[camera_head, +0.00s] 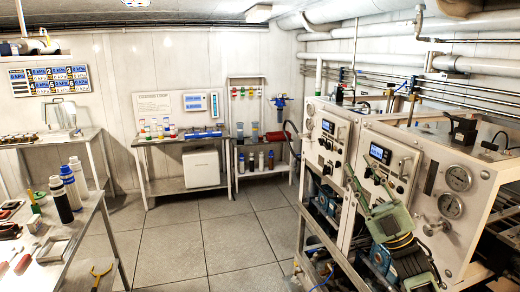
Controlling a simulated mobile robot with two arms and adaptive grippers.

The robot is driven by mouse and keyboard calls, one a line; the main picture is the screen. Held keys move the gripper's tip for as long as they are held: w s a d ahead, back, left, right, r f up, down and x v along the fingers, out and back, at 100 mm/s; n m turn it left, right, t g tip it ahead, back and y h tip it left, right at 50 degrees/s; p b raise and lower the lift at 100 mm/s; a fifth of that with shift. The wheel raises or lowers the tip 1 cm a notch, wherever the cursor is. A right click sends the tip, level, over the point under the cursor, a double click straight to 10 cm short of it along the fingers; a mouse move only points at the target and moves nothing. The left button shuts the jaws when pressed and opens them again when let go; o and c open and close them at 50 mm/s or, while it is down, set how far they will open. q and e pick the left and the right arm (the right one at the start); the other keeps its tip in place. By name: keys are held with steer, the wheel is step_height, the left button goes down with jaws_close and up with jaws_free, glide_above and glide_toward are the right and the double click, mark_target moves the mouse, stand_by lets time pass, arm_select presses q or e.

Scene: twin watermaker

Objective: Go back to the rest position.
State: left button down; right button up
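My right gripper (366,180) is in front of the second white control panel (408,160), at the right of the head view. Its two fingers point up and look spread, with nothing seen between them. The green wrist of my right arm (390,222) is below it and covers the lower part of this panel. I cannot tell whether the fingertips touch the panel's controls. My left gripper is not in view.
A first control panel (326,138) stands farther back. Gauges (458,178) are right of my gripper. A workbench (88,222) with bottles (61,198) and tools is at left; a yellow forked item (100,275) is beside it. The middle floor (205,240) is clear.

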steer(key=w+d+f+m+g+h, duration=0.1)
steer(key=w+d+f+m+h, duration=1.1)
steer(key=f+m+h, duration=0.6)
steer(key=s+a+f+g+h+b, duration=0.15)
steer(key=s+f, duration=0.25)
steer(key=f, duration=0.8)
steer(key=s+f+g+b, duration=0.1)
steer(key=s+f+g, duration=0.2)
steer(key=f, duration=0.9)
steer(key=s+a+f+g+b, duration=0.15)
steer(key=s+f, duration=0.25)
steer(key=f, duration=0.8)
steer(key=s+a+f+g+b, duration=0.1)
steer(key=s+a+f+g, duration=0.15)
steer(key=s+f, duration=1.1)
steer(key=s+a+f+g+b, duration=0.15)
steer(key=s+f+g, duration=0.25)
steer(key=s+f, duration=0.95)
steer(key=s+a+f+g+b, duration=0.1)
steer(key=s+f, duration=0.4)
steer(key=s, duration=0.5)
steer(key=s+a+f+g+b, duration=0.1)
steer(key=s+a+f+g, duration=0.1)
steer(key=s, duration=0.9)
steer(key=s+a+f+g+b, duration=0.1)
steer(key=s+f+g, duration=0.2)
steer(key=s+f, duration=0.4)
steer(key=s, duration=0.3)
steer(key=shift+s+a+f, duration=0.25)
steer(key=shift+s+f, duration=0.05)
